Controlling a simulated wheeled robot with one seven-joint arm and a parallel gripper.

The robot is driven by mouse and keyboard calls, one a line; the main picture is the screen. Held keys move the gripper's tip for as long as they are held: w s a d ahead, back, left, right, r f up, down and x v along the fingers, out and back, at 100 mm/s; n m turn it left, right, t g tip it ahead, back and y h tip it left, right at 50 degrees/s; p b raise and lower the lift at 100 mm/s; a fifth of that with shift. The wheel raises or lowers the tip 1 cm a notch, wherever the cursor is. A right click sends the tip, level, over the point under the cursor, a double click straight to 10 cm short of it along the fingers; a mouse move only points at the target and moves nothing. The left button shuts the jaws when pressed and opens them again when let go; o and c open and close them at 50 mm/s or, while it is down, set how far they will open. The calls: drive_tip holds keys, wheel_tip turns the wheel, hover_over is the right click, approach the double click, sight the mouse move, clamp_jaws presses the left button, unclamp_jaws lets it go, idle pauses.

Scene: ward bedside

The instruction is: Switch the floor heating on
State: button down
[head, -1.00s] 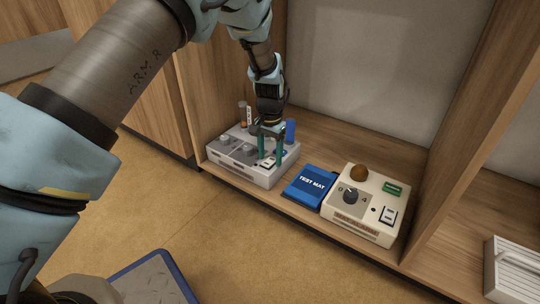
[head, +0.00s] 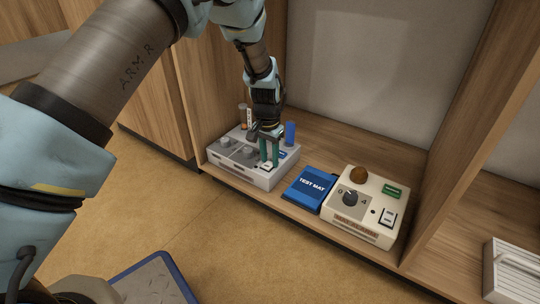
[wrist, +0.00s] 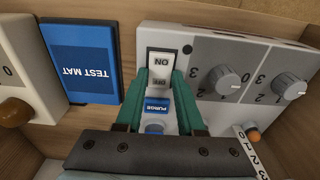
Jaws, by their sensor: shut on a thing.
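A grey control box (head: 236,166) stands at the left in the low cabinet, with several round knobs and a white ON/OFF rocker switch (wrist: 161,64) in a dark frame. My gripper (head: 268,164) reaches down over this box. In the wrist view its green fingers (wrist: 164,80) are shut on the rocker switch, one at each side. The fingers partly hide the switch, and I cannot tell which way it is pressed. A cream control box (head: 365,205) at the right has a knob, a brown dome and its own switch (head: 388,217).
A blue TEST MAT pad (head: 309,188) lies between the boxes. Wooden side panels (head: 470,150) bound the bay.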

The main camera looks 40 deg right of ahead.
sight(263, 171)
drive_tip(key=shift+s+a+t+h, duration=0.1)
drive_tip(key=shift+a+t+h, duration=0.05)
drive_tip(key=shift+h, duration=0.4)
drive_tip(key=shift+a+t+h, duration=0.1)
drive_tip(key=shift+t+h, duration=0.05)
drive_tip(key=shift+h, duration=0.4)
drive_tip(key=c, duration=0.5)
unclamp_jaws()
drive_tip(key=p+v, duration=0.5)
drive_tip(key=v, duration=0.5)
drive_tip(key=shift+r+p, duration=0.35)
drive_tip(key=shift+r, duration=0.05)
